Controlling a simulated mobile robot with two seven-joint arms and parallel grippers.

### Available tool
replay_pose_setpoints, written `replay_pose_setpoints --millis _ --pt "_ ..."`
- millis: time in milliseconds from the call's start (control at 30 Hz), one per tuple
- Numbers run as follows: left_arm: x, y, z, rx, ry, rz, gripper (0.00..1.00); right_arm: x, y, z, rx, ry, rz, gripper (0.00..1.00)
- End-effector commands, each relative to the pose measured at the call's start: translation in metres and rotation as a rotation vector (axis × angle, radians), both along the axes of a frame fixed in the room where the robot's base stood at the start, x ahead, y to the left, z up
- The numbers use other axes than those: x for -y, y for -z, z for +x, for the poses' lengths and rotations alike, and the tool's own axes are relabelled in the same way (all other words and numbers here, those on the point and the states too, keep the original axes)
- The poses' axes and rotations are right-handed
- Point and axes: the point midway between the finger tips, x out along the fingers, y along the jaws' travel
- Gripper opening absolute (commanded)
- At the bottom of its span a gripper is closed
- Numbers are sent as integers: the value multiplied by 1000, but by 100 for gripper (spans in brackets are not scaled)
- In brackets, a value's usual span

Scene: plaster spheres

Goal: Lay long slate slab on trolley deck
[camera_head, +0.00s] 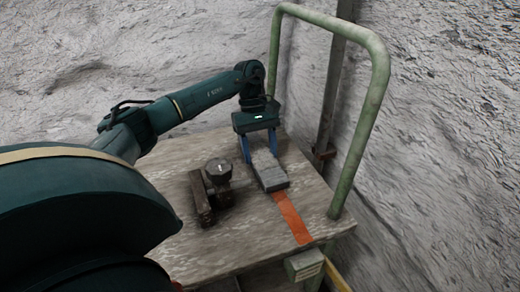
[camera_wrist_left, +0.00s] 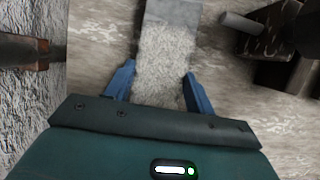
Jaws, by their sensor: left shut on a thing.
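The long slate slab (camera_head: 270,175) is a grey, narrow block over the wooden trolley deck (camera_head: 170,168), near the handle side. My left gripper (camera_head: 259,147) is above the slab's far end, with its blue fingers on either side of it, shut on it. In the left wrist view the slab (camera_wrist_left: 168,60) runs up from between the blue fingers (camera_wrist_left: 157,92). I cannot tell whether the slab's underside touches the deck. An orange-red strip (camera_head: 292,218) on the deck runs on from the slab's near end. My right gripper is not in view.
A dark brown block (camera_head: 201,200) and a dark round-topped metal object (camera_head: 218,172) stand on the deck left of the slab. The green tubular handle (camera_head: 368,115) rises at the right edge. A rough grey wall stands behind. The deck's front left is clear.

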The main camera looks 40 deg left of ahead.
Motion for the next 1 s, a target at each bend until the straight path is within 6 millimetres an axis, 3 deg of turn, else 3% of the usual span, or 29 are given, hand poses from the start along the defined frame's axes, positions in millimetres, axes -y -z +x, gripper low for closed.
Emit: replay_pose_setpoints --millis 1000 --pt "0 8 1 4 -1 -2 3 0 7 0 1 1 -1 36"
